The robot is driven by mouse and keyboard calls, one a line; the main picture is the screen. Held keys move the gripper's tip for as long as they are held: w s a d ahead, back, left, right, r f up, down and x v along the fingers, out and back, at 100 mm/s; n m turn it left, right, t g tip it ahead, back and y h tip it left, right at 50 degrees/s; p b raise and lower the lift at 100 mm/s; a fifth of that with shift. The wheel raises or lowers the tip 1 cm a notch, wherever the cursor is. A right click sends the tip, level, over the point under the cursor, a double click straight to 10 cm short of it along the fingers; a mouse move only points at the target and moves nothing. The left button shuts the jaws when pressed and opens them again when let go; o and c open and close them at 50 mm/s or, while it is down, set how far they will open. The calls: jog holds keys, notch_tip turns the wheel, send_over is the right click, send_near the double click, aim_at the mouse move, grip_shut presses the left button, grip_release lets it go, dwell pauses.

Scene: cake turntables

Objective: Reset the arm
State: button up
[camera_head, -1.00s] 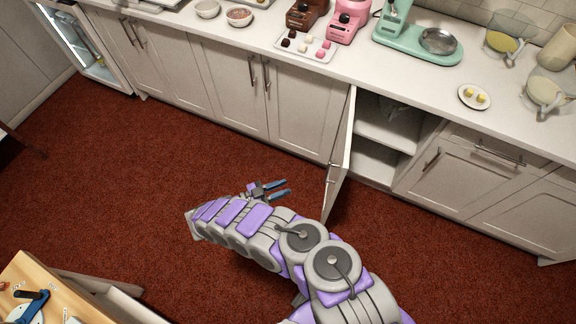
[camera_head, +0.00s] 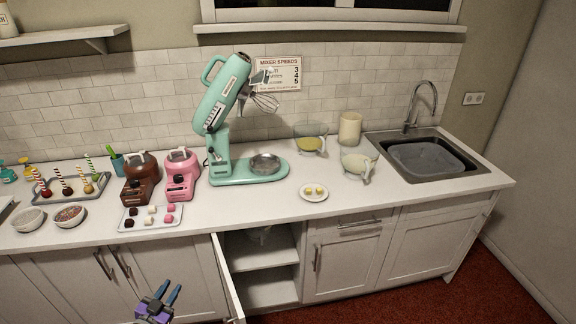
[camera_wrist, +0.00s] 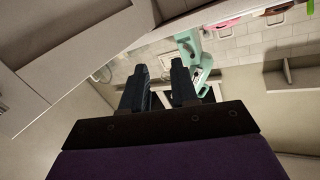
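My gripper (camera_head: 168,294) shows at the bottom of the head view, in front of the lower cabinets and left of the open cabinet door (camera_head: 228,284). Its two dark fingers stand apart with nothing between them. In the wrist view, my gripper (camera_wrist: 161,75) also has its fingers parted and empty, with the counter's edge and the teal mixer beyond them. The rest of my arm is out of the head view.
The open cabinet (camera_head: 262,262) has shelves, and its door juts out. On the counter stand a teal mixer (camera_head: 222,110), a pink machine (camera_head: 181,178), a brown machine (camera_head: 140,182), a sweets tray (camera_head: 150,217) and a plate (camera_head: 313,193). A sink (camera_head: 425,160) is at right.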

jog(key=w+d+r+n+g+y, duration=0.1)
jog(key=w+d+r+n+y, duration=0.15)
jog(key=w+r, duration=0.6)
jog(key=w+d+r+n+y, duration=0.1)
jog(key=w+r+y, duration=0.2)
jog(key=w+r, duration=0.5)
jog(key=d+r+n+g+y, duration=0.1)
jog(key=d+r+g, duration=0.1)
jog(key=d+r, duration=0.4)
jog(key=d+r+n+g+y, duration=0.1)
jog(key=d+r+g, duration=0.25)
jog(key=d, duration=0.45)
jog(key=s+d+r+g+h, duration=0.2)
jog(key=s+d+g, duration=0.3)
jog(key=s+d, duration=1.45)
jog(key=s+d+g, duration=0.2)
jog(key=s+d, duration=0.3)
jog(key=s, duration=0.5)
jog(key=s+d+f+g+h, duration=0.1)
jog(key=s+d+g, duration=0.2)
jog(key=s, duration=0.7)
jog(key=s+d+g+h, duration=0.1)
jog(key=s+d+g, duration=0.1)
jog(key=s+d, duration=0.5)
jog(key=s, duration=0.3)
jog(key=shift+d+f, duration=0.3)
jog(key=shift+w+h, duration=0.15)
jog(key=shift+h, duration=0.1)
